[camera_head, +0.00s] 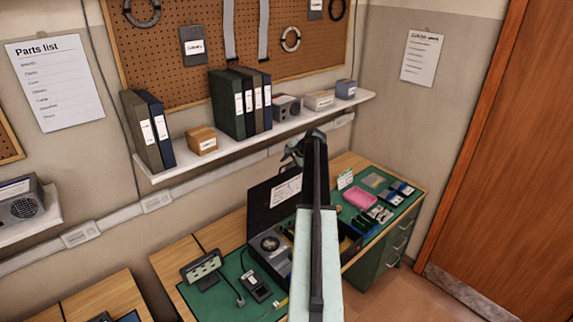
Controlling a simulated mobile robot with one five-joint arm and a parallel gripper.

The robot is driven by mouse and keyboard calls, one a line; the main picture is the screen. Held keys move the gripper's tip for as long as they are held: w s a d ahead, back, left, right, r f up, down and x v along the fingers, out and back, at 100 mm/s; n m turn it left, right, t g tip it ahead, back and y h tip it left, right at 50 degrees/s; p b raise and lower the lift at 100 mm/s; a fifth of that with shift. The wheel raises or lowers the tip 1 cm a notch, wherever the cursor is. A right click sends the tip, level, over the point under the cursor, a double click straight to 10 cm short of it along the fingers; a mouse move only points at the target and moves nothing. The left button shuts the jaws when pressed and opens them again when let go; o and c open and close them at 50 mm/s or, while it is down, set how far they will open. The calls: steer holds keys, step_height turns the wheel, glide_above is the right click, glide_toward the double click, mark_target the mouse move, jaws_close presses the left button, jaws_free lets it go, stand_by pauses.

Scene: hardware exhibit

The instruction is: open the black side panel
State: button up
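The black side panel (262,212) stands raised at the back of an electronics case (277,261) on the bench. It carries a white label (286,190). The case has a round fan on its front left, and parts show inside it to the right of my arm. My arm crosses in front of the case and hides its middle and part of the panel. My gripper (303,146) is above the panel's upper right, in front of the wall shelf, and appears empty. Its fingers are too small and dark to tell whether they are open.
The wall shelf (160,177) holds binders and small boxes. The bench has a green mat (205,300), a small device (255,287), a pink tray (359,198) and several small parts. A wooden door (510,180) stands at right. Some floor (400,298) is clear between bench and door.

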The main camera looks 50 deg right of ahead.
steer(key=s+a+p, duration=0.1)
steer(key=s+a, duration=0.1)
steer(key=s, duration=1.2)
steer(key=shift+a+r, duration=0.15)
steer(key=shift+a, duration=0.15)
steer(key=s+r, duration=0.1)
steer(key=s, duration=0.1)
steer(key=s+r, duration=0.1)
steer(key=s+d+r, duration=0.1)
steer(key=s, duration=0.1)
steer(key=shift+s+d, duration=0.1)
steer(key=shift+s, duration=0.2)
steer(key=shift+c, duration=1.4)
steer(key=w+a+t+h+b, duration=0.35)
steer(key=w+b, duration=0.25)
steer(key=w, duration=0.6)
steer(key=s+f+m+t+h+b, duration=0.3)
steer(key=s+f+m+h+b, duration=0.1)
steer(key=s+b, duration=0.95)
steer(key=w+d+f+b, duration=0.3)
steer(key=w+d+f, duration=0.1)
steer(key=w, duration=0.2)
steer(key=shift+f, duration=0.4)
steer(key=shift+d, duration=0.1)
jaws_close()
